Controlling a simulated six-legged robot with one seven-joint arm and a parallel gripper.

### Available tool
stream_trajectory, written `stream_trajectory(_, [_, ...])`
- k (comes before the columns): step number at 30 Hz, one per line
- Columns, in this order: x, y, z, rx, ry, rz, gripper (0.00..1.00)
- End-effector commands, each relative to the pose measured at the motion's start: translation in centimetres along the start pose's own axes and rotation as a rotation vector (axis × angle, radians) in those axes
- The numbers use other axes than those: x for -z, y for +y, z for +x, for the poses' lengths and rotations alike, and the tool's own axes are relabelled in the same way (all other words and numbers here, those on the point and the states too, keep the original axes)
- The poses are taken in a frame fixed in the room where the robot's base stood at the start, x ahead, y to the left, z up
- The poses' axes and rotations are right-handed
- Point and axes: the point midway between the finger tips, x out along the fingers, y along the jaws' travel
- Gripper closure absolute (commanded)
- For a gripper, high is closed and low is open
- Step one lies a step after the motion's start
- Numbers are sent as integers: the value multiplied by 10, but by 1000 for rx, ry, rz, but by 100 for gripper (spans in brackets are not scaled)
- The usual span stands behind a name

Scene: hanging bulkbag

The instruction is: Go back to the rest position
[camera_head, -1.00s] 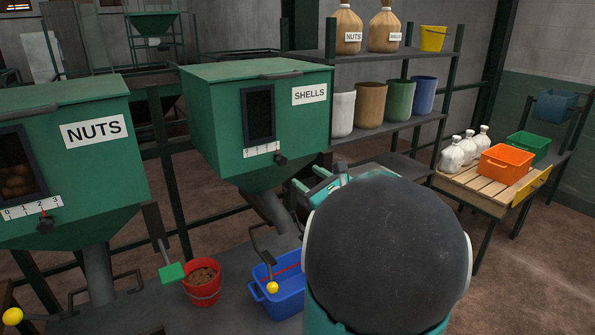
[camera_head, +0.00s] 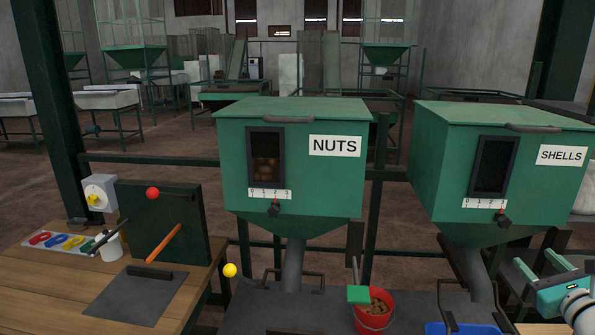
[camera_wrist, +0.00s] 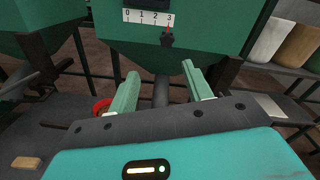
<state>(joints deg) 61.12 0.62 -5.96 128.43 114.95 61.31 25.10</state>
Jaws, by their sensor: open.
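My gripper (camera_head: 540,275) is at the lower right edge of the head view, in front of and below the green SHELLS hopper (camera_head: 450,160). In the wrist view my gripper (camera_wrist: 160,72) has its two teal fingers wide apart with nothing between them. The fingers point at the lower part of a green hopper (camera_wrist: 180,45) with a 0-to-3 scale, and its spout shows between them. Most of my arm is outside the head view.
The NUTS hopper (camera_head: 290,165) stands left of the SHELLS hopper. A red bucket (camera_head: 373,318) with brown contents and a blue container (camera_head: 462,329) are below. A wooden bench (camera_head: 50,290) is at the left. A shelf (camera_wrist: 290,100) is right in the wrist view.

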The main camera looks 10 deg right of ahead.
Motion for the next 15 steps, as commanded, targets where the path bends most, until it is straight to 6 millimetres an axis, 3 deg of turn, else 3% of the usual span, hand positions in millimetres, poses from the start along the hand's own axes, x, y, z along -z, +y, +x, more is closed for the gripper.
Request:
stream_trajectory(5, [-31, 86, 15, -251, -2, -191, 50])
stream_trajectory(8, [-49, 154, 12, -455, -11, -371, 50])
stream_trajectory(12, [-66, 246, -13, -747, -55, -681, 50])
stream_trajectory(15, [-70, 298, -42, -936, -105, -928, 50])
